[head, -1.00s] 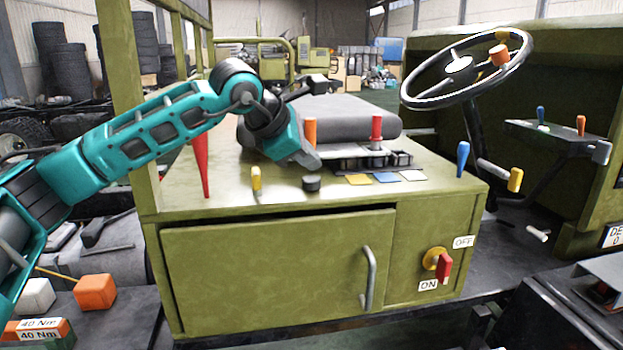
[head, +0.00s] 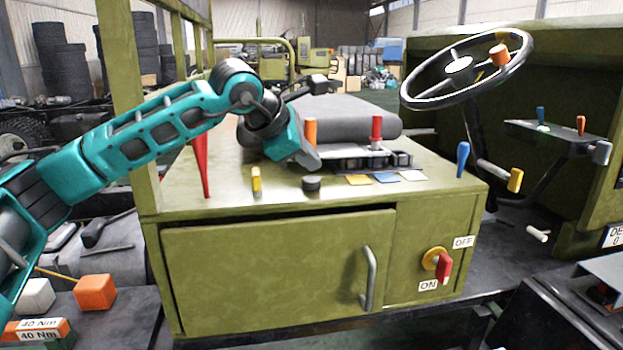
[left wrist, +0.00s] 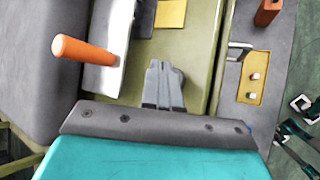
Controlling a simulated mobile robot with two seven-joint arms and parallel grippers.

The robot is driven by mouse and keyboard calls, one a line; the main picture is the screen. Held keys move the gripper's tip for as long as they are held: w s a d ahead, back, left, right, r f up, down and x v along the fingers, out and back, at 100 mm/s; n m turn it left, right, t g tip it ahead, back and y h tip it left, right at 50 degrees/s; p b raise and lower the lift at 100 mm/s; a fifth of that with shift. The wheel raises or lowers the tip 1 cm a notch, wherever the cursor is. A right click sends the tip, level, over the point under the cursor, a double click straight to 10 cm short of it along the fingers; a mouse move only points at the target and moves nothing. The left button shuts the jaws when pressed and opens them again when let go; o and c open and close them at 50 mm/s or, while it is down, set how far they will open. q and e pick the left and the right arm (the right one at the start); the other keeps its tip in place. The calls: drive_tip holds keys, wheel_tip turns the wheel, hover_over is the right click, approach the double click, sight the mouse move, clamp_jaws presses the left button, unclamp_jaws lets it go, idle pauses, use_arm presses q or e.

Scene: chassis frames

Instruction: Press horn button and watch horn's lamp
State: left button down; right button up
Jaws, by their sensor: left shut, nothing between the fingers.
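A black round button (head: 311,183), which looks like the horn button, sits on top of the olive green cabinet (head: 280,265) near its front edge. My left gripper (head: 313,163) is shut and empty, pointing down just above and behind the button in the head view. A gap to the button is hard to judge. In the left wrist view the shut fingers (left wrist: 164,85) show over the cabinet top, and the button is not visible there. I cannot pick out a horn lamp for sure. My right gripper is not in view.
Near the gripper stand an orange lever (head: 311,131), a red lever (head: 376,130) and a yellow lever (head: 256,181). A red spike (head: 202,165) stands left. A red switch (head: 444,266) is on the front.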

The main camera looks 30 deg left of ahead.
sight(309, 181)
use_arm(q)
drive_tip(key=shift+f, duration=0.1)
drive_tip(key=shift+f+b, duration=0.35)
drive_tip(key=shift+b, duration=0.1)
drive_tip(key=shift+f+b, duration=0.6)
drive_tip(key=shift+f, duration=0.1)
idle(0.8)
drive_tip(key=shift+r, duration=0.1)
drive_tip(key=shift+r+p, duration=0.8)
drive_tip(key=shift+r, duration=0.2)
drive_tip(key=shift+r+p, duration=1.85)
drive_tip(key=shift+r, duration=0.7)
drive_tip(key=shift+f, duration=0.1)
